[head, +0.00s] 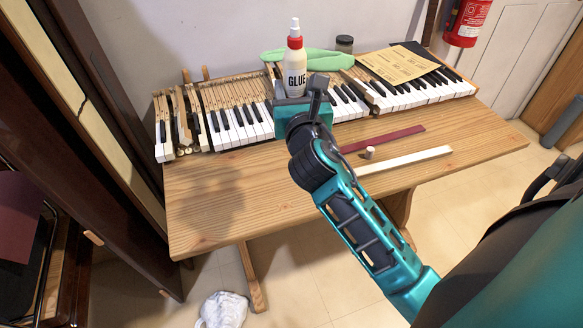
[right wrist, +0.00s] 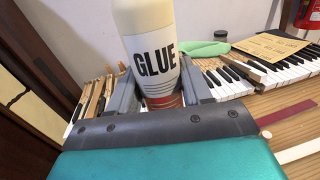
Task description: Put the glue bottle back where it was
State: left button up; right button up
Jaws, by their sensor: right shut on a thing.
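The glue bottle (head: 295,72) is white with a red collar and a "GLUE" label, and it stands upright in front of the keys. My right gripper (head: 300,99) is shut on its lower part. In the right wrist view the bottle (right wrist: 155,60) sits between the two grey fingers (right wrist: 162,92), with its top cut off by the frame. Its base is hidden behind the gripper in the head view, so I cannot tell whether it touches anything below. My left gripper is not in view.
A row of piano keys (head: 240,123) lies along the back of the wooden table (head: 225,195). Behind are a green cloth (head: 330,58), a small jar (head: 344,43) and a paper sheet (head: 398,65). A dark red strip (head: 400,134), a white strip (head: 415,158) and a small peg (head: 369,153) lie in front. The front left is clear.

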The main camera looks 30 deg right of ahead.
notch_tip(320, 180, down, 19)
jog(key=b, duration=0.7)
jog(key=shift+b, duration=0.3)
jog(key=shift+f, duration=0.5)
jog(key=shift+b, duration=0.3)
jog(key=o, duration=1)
jog(key=shift+f, duration=0.1)
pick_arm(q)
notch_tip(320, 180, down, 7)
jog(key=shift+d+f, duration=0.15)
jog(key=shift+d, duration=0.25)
pick_arm(e)
jog(key=shift+o, duration=0.2)
